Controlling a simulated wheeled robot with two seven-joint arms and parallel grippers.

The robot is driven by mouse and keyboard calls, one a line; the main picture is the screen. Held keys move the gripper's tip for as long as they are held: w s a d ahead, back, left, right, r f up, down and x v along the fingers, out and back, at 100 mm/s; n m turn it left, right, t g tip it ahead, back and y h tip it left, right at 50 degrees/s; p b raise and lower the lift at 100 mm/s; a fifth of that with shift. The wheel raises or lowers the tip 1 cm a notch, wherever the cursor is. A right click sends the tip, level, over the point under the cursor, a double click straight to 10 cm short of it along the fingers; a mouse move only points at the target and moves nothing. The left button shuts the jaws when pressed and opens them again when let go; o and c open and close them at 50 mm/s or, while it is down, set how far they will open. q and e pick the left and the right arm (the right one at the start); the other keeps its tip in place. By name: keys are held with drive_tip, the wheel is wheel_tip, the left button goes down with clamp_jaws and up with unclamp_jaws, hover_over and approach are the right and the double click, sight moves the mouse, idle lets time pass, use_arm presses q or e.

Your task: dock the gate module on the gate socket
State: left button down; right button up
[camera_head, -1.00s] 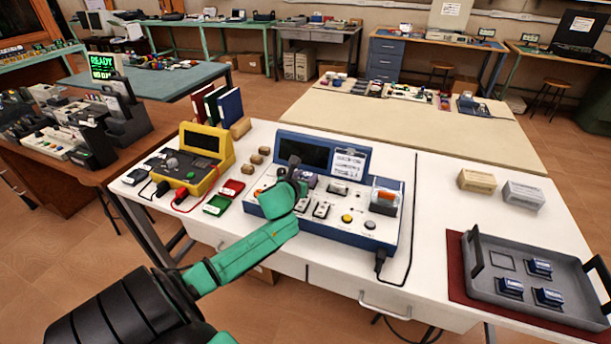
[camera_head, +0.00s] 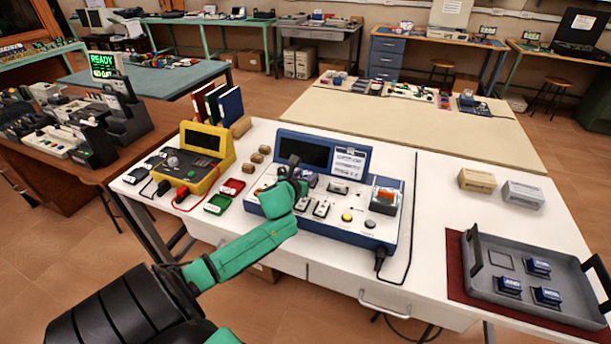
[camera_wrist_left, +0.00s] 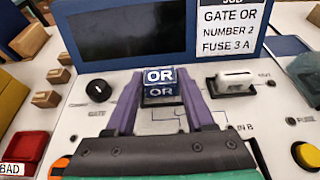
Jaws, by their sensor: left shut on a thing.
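The gate module (camera_wrist_left: 161,83), a blue block labelled "OR" in white, sits between the purple fingers of my left gripper (camera_wrist_left: 160,77) in the left wrist view. The fingers are shut on its sides. In the head view my left gripper (camera_head: 303,184) is over the middle of the blue-framed test console (camera_head: 345,229), and hides the module. The gate socket is not clearly visible; the module and fingers cover that part of the white panel, near printed circuit lines. I cannot tell whether the module is seated. My right gripper is not in view.
The job card (camera_wrist_left: 236,25) reads "GATE OR", "NUMBER 2", "FUSE 3 A". A white-topped part (camera_wrist_left: 235,80) stands close right of the module, a black knob (camera_wrist_left: 98,90) left. The grey tray (camera_head: 480,283) holds three blue modules. A yellow meter (camera_head: 213,150) stands left of the console.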

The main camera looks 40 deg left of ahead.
sight(306, 177)
use_arm(q)
drive_tip(key=shift+f+b, duration=0.45)
drive_tip(key=shift+f, duration=0.15)
drive_tip(key=c, duration=0.5)
unclamp_jaws()
drive_tip(key=shift+c, duration=0.2)
drive_tip(key=shift+s+d+r+p, duration=0.1)
drive_tip(key=shift+s+r+p, duration=0.15)
drive_tip(key=shift+p, duration=0.2)
drive_tip(key=p+v, duration=0.3)
drive_tip(key=v, duration=0.2)
drive_tip(key=shift+p, duration=0.35)
drive_tip(key=p+v, duration=0.2)
drive_tip(key=v, duration=0.2)
drive_tip(key=shift+p+v, duration=0.45)
drive_tip(key=shift+v, duration=0.3)
drive_tip(key=shift+f, duration=0.1)
